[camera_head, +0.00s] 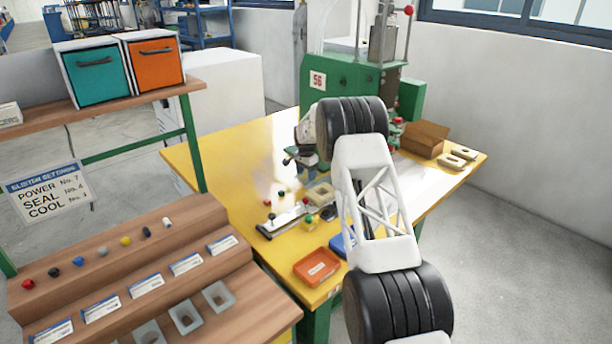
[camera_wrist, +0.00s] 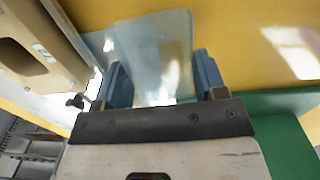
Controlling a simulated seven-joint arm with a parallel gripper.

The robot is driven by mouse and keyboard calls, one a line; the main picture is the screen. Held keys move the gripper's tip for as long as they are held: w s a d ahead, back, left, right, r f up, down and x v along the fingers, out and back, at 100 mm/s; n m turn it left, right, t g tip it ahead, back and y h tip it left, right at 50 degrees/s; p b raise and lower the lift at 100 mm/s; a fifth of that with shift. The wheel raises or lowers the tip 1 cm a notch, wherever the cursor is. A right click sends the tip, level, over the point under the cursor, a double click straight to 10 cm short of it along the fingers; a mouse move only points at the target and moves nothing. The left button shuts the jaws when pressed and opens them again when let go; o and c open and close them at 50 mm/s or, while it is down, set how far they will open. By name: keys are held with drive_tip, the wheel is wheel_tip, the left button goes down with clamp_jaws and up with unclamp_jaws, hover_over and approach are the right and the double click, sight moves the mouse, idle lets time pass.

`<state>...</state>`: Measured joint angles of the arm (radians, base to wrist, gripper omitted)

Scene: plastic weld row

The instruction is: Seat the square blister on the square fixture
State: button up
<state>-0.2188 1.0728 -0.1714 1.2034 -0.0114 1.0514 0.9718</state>
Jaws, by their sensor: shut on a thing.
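My gripper (camera_wrist: 160,72) is shut on a clear, pale blister (camera_wrist: 155,45), which stands out between its two blue fingers in the wrist view. In the head view my own arm hides much of the gripper and the blister cannot be made out. A beige fixture (camera_head: 319,193) with an opening sits on the yellow table, near the middle. A beige block (camera_wrist: 35,45) with a dark recess fills the upper left of the wrist view, beside the blister; I cannot tell if they touch. The shape of the blister's outline is unclear.
A green machine (camera_head: 345,82) stands at the back of the table. An orange tray (camera_head: 317,267) is at the front edge. Several clear blisters (camera_head: 218,296) stand on the wooden stepped shelf.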

drive_tip(key=shift+r, duration=1.75)
drive_tip(key=shift+s+r, duration=0.1)
drive_tip(key=shift+s+d+r, duration=0.35)
drive_tip(key=shift+s+d, duration=0.15)
drive_tip(key=shift+s, duration=0.15)
drive_tip(key=s+d+r, duration=0.3)
drive_tip(key=s+d, duration=0.3)
drive_tip(key=s, duration=0.4)
drive_tip(key=shift+s+r, duration=0.15)
drive_tip(key=shift+s, duration=0.15)
drive_tip(key=shift+f, duration=0.25)
drive_tip(key=shift+f, duration=1.5)
drive_tip(key=shift+f, duration=1.4)
idle(1.1)
